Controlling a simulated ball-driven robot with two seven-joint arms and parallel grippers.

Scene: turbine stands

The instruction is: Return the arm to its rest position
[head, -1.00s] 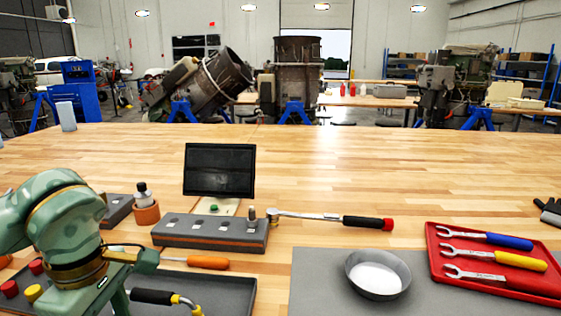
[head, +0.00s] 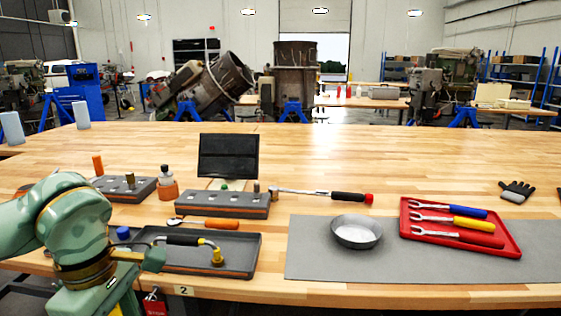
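My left arm comes in at the lower left of the head view, bent at its green wrist joint with a brass-coloured ring. My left gripper (head: 138,262) shows only partly, over the near left table edge beside a dark tray (head: 248,262). Its fingertips are hard to make out, so its opening cannot be told. A probe-like tool with a black handle and bent yellow tip (head: 211,246) lies in that tray, apart from the visible part of the hand. My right arm and gripper are out of view.
A grey block with sockets (head: 222,207), a ratchet (head: 330,195) and an orange-handled tool (head: 215,223) lie behind the tray. A metal bowl (head: 356,233) and red tray (head: 511,250) of wrenches sit on a grey mat (head: 305,262).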

